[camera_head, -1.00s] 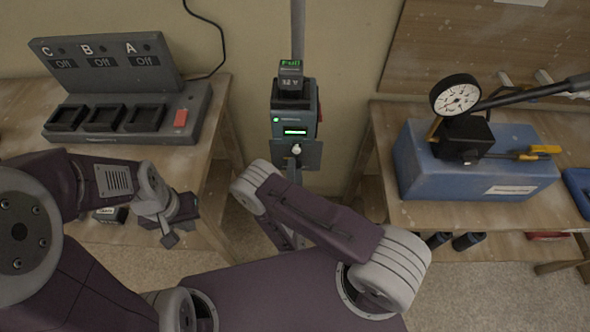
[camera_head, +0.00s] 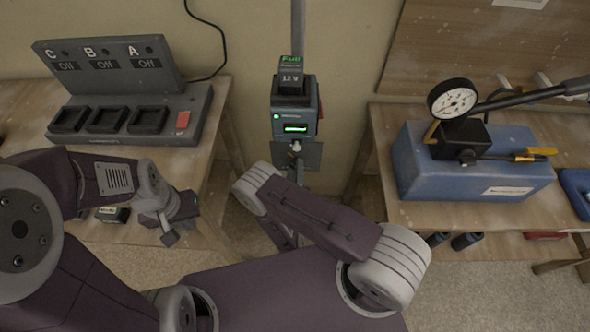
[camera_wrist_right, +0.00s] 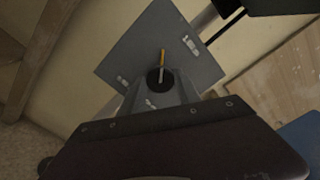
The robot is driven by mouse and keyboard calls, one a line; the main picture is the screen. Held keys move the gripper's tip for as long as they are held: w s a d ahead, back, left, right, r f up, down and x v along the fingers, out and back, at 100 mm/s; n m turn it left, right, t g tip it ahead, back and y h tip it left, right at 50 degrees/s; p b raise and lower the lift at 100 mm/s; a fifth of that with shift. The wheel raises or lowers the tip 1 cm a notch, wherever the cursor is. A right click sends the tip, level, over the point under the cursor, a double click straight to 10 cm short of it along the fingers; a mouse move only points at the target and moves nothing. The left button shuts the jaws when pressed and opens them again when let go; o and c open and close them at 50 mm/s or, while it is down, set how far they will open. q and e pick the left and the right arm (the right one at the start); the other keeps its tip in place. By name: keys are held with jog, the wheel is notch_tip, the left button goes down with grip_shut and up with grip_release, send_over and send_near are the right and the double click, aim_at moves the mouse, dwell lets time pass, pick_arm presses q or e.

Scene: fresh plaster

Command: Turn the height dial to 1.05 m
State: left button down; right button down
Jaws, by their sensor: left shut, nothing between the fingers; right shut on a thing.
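The height dial (camera_wrist_right: 161,77) is a small dark knob with a yellow-orange mark above it, on a grey plate (camera_wrist_right: 194,46) in the right wrist view. In the head view the plate (camera_head: 312,156) hangs below a dark box on a pole, with a pale dial part (camera_head: 296,147) at its front. My right gripper (camera_wrist_right: 160,90) is shut on the dial; my right forearm hides most of it in the head view. The dial's scale figures are too small to read. My left gripper (camera_head: 169,238) is shut and empty, at the lower left, away from the dial.
The dark box (camera_head: 293,108) has a lit green display, unreadable, and a battery (camera_head: 291,76) marked Full on top. A charger (camera_head: 178,107) stands on the left bench. A blue block (camera_head: 410,170) with a gauge (camera_head: 452,99) stands on the right bench.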

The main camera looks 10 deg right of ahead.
jog(key=shift+s+d+f+n+p, duration=0.1)
jog(key=shift+n+p, duration=2.75)
jog(key=shift+n, duration=5.65)
jog(key=shift+d+f+n+p, duration=0.1)
jog(key=shift+n+p, duration=2.75)
jog(key=shift+n, duration=5.65)
jog(key=c, duration=0.9)
grip_release()
jog(key=shift+o, duration=0.2)
